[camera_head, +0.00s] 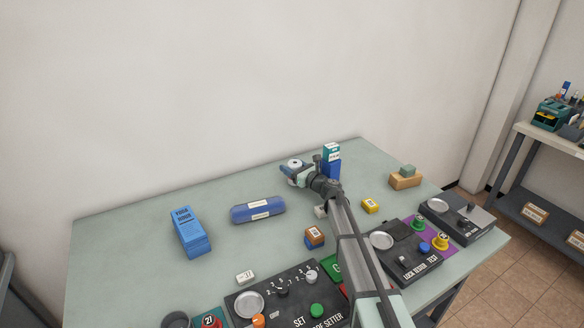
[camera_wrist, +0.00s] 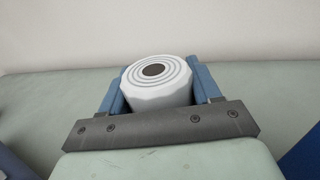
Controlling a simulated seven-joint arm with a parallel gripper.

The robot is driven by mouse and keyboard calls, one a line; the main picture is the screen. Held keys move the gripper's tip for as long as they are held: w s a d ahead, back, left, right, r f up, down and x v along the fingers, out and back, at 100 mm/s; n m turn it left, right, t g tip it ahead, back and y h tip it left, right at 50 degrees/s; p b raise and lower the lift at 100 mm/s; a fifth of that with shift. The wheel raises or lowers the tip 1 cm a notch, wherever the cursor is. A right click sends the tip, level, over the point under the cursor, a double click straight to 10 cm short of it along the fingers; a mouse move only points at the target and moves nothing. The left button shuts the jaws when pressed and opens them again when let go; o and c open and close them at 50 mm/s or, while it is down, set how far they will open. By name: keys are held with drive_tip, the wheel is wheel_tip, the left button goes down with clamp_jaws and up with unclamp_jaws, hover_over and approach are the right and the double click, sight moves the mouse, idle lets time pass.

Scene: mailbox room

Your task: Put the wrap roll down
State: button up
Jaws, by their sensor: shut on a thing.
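The wrap roll (camera_wrist: 158,82) is a white cylinder with grey rings on its end and a dark core. In the wrist view it sits between the two blue fingers of my gripper (camera_wrist: 156,92), which is shut on it. In the head view the roll (camera_head: 295,162) shows as a small white piece at my gripper (camera_head: 291,173), near the back edge of the table (camera_head: 130,240). The roll stands with its ringed end facing up. I cannot tell whether its underside touches the table.
A blue and white box stack (camera_head: 331,160) stands just right of my gripper. A blue cylinder (camera_head: 257,209) lies to the left, with a blue stack (camera_head: 188,232) beyond it. Control boxes (camera_head: 290,295) fill the front. The table's back left is clear.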

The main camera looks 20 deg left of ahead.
drive_tip(key=o, duration=1)
drive_tip(key=shift+f, duration=0.1)
drive_tip(key=shift+s+d, duration=0.35)
drive_tip(key=shift+d, duration=0.25)
drive_tip(key=shift+o, duration=0.2)
drive_tip(key=shift+w+d+r+v, duration=0.1)
drive_tip(key=shift+v, duration=0.9)
drive_tip(key=shift+w+d+r+v, duration=0.1)
drive_tip(key=shift+w+v, duration=0.05)
drive_tip(key=shift+v, duration=0.85)
drive_tip(key=shift+w+r+v, duration=0.1)
drive_tip(key=shift+v, duration=0.9)
